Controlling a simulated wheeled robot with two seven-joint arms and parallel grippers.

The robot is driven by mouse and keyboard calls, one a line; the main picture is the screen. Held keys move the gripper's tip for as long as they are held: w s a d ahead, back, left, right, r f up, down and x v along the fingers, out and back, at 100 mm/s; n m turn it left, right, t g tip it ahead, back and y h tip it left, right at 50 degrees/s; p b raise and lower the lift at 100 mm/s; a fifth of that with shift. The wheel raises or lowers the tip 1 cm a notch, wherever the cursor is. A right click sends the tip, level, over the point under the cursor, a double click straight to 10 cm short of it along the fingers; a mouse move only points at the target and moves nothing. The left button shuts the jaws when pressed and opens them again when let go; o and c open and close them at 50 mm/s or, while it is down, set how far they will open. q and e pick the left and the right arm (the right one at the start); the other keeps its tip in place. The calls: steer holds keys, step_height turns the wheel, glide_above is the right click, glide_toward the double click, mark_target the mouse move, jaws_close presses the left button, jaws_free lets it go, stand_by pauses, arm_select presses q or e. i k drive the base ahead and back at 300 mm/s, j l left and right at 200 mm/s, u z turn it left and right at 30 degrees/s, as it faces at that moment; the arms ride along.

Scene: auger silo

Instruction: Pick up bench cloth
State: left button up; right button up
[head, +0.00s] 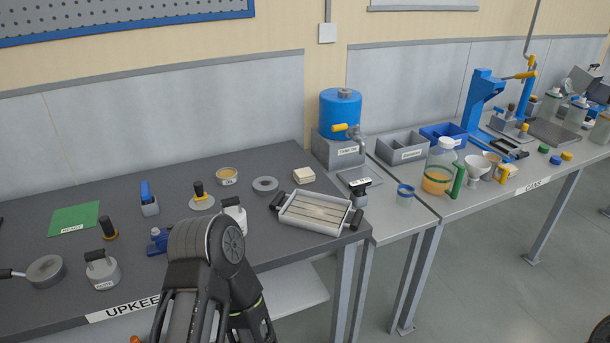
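A small cream folded block, which looks like the bench cloth (303,175), lies flat on the dark grey upkeep bench (110,192), near its back right. It is behind the framed tray and right of a grey ring. One of my arms rises from the bottom of the head view, in front of the bench, well short of the cloth. No gripper fingers show, so I see neither gripper. Nothing is touching the cloth.
A framed tray (314,212) with handles lies in front of the cloth. The grey ring (265,185) and a round tin (227,176) are to its left. A blue drum (340,112) with a tap stands behind right. A green mat (74,219) lies far left.

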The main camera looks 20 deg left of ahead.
mark_target(303, 175)
steer(key=i+l+u, duration=0.2)
steer(key=i+l, duration=0.2)
steer(key=l, duration=0.25)
steer(key=i+l+u, duration=0.1)
steer(key=l, duration=0.25)
steer(key=i+l+u, duration=0.1)
steer(key=i+l, duration=0.15)
steer(key=i+l+u, duration=0.1)
steer(key=l, duration=0.35)
steer(key=i+l+u, duration=0.1)
steer(key=i+l, duration=0.15)
steer(key=l, duration=0.15)
steer(key=i+l+u, duration=0.1)
steer(key=l, duration=0.3)
